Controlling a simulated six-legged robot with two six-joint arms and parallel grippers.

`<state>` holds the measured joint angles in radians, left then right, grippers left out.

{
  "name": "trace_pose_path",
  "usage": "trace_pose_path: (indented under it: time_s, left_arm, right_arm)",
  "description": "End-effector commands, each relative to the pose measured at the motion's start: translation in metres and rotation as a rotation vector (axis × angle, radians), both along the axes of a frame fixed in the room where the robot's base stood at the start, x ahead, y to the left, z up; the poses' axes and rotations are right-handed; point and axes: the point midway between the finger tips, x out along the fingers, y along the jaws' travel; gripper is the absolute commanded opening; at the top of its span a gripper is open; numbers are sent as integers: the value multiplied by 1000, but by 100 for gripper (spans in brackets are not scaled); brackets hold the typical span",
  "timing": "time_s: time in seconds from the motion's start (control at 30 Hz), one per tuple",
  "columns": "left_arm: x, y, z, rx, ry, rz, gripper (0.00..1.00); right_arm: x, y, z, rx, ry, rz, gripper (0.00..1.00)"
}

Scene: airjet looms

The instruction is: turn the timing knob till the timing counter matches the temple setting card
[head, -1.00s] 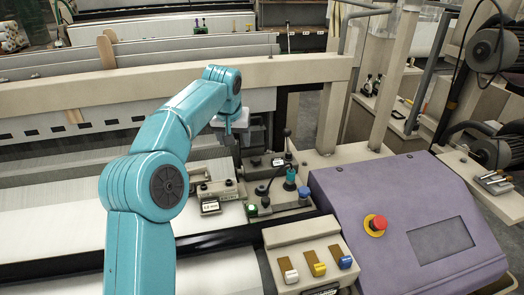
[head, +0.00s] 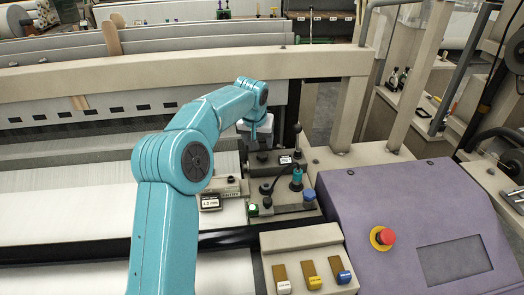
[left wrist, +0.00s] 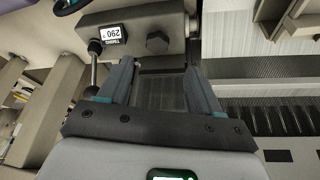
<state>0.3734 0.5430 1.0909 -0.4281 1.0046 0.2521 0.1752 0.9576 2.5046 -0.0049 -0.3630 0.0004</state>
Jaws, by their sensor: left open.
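My right gripper is not in view.
A tall lever (head: 297,135) stands close beside the timing block. A teal knob (head: 297,178) and a green button (head: 253,209) are nearer. The purple console (head: 405,200) with a red button (head: 385,237) is at right. White warp sheets (head: 70,210) spread left.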

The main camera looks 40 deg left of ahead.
Motion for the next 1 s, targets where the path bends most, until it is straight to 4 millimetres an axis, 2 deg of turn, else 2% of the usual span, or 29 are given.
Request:
trace_pose_path:
  time_s: [0.2, 0.4, 0.77, 0.8, 0.97, 1.0]
  left_arm:
    - [18, 10, -44, -1, 2, 0, 64]
    - [29, 15, -71, 0, 1, -1, 64]
    - [33, 17, -79, 1, -2, -1, 64]
    - [33, 17, -79, 1, -2, -1, 61]
    - [33, 17, -78, 0, -2, 0, 8]
    - [33, 17, -78, 1, -2, 0, 8]
  right_arm:
    - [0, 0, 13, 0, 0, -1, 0]
    - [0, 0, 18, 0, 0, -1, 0]
    - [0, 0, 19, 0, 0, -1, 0]
    - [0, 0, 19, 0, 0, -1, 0]
    - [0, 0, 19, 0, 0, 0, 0]
    - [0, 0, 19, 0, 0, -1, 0]
